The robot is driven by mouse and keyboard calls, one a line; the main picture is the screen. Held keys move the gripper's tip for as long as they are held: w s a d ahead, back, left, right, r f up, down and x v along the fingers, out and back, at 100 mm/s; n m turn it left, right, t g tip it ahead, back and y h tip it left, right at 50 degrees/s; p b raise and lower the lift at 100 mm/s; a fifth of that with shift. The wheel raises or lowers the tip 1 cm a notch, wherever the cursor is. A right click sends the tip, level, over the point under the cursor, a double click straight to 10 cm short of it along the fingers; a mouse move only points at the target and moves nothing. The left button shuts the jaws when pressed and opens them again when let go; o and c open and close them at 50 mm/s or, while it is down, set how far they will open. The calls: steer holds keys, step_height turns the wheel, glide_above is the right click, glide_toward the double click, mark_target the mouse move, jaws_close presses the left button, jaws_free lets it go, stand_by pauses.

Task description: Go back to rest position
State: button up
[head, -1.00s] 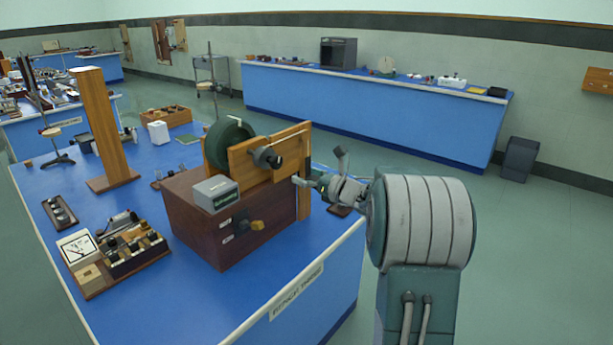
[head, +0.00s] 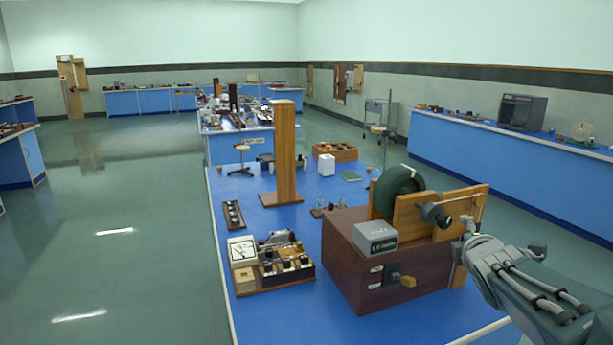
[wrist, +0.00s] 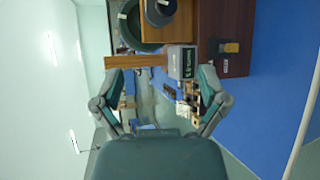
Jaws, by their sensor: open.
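My gripper (head: 482,238) is at the right of the head view, beside the right end of the wooden apparatus. In the wrist view my gripper (wrist: 158,88) has its two fingers spread wide, with nothing held between them. The apparatus has a dark brown cabinet (head: 345,262), a green wheel (head: 400,185), a light wooden board and a grey box (head: 376,239) on top. The wrist view is turned sideways and shows the cabinet (wrist: 230,20), the wheel and the grey box (wrist: 183,62) beyond the fingers. Whether the gripper touches the board is unclear.
The blue bench (head: 300,318) also holds a tall wooden post (head: 284,150), a meter board (head: 243,279) and a small switch strip (head: 234,214). Another blue bench (head: 480,165) stands along the right wall. The floor (head: 140,235) at left is clear.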

steer(key=s+a+f+m+g+y, duration=0.1)
steer(key=s+a+f+m+g, duration=0.2)
steer(key=s, duration=0.6)
steer(key=s+a+f+m+g+y, duration=0.1)
steer(key=s+a+f+m+g, duration=0.2)
steer(key=s+a+m, duration=0.4)
steer(key=s+a+f+m+g+y, duration=0.1)
steer(key=s+a+f+m+g, duration=0.1)
steer(key=s+a+f+m, duration=0.2)
steer(key=s+a+m, duration=0.1)
steer(key=s+m, duration=0.2)
steer(key=s, duration=0.3)
steer(key=shift+s+a+f+g+y, duration=0.15)
steer(key=shift+s+f+g+y, duration=0.15)
steer(key=shift+f+g, duration=0.1)
steer(key=shift+r, duration=0.1)
